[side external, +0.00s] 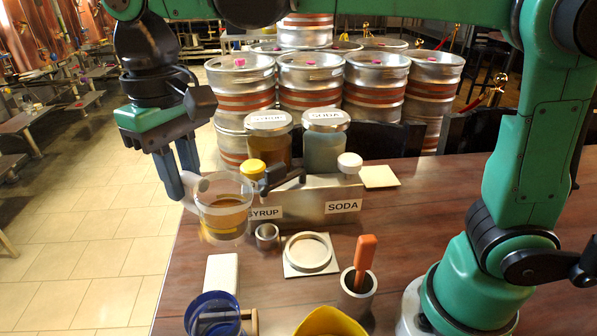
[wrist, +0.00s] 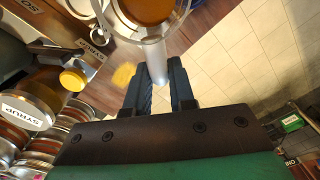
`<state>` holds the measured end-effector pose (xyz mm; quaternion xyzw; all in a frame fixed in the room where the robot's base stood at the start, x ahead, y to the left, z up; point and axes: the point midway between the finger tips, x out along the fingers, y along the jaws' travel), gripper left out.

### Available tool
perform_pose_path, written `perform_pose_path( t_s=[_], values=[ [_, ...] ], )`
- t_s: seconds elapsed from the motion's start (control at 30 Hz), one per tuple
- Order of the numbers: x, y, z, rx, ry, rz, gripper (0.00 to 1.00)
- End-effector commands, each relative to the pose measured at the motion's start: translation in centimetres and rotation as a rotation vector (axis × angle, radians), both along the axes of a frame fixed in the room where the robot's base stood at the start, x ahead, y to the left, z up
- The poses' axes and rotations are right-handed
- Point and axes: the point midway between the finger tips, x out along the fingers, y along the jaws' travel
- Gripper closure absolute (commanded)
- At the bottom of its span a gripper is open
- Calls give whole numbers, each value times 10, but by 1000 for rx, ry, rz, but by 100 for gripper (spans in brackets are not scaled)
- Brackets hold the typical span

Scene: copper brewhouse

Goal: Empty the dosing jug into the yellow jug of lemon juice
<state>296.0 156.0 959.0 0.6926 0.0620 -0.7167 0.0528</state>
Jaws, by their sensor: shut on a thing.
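The dosing jug (side external: 224,218) is clear, with brown liquid in its lower part. It is held up in the air over the left end of the table and looks about upright. My gripper (side external: 184,183) is shut on its pale handle, to the left of the jug's body. In the wrist view the jug (wrist: 146,32) is at the top, cut off by the edge, and the handle sits between my gripper's fingers (wrist: 160,75). The yellow jug (side external: 328,322) is at the bottom edge of the side view, mostly cut off; its contents cannot be made out.
A blue jug (side external: 212,304) and a white block (side external: 222,272) stand at the near left. A steel cup (side external: 358,298) holds an orange-handled tool. A square coaster (side external: 311,255) lies mid-table. The syrup and soda dispenser (side external: 318,200) stands behind, with kegs (side external: 310,80) beyond.

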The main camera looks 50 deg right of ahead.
Motion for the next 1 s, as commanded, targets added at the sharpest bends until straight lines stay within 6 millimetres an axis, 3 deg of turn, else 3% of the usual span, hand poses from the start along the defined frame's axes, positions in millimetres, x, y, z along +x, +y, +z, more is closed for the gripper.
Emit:
perform_pose_path(
  t_s=[0.03, 0.2, 0.4, 0.5, 0.77, 1.0],
  values=[
    [-19, 23, -1, -1, 6, 41, 100],
    [-88, 79, -4, -9, 29, 130, 100],
    [-153, 109, -7, -23, 44, 203, 100],
    [-172, 114, -8, -28, 48, 222, 100],
    [-180, 110, -6, 58, 76, 227, 100],
    [-170, 90, -1, 385, 164, 224, 100]
  ],
)
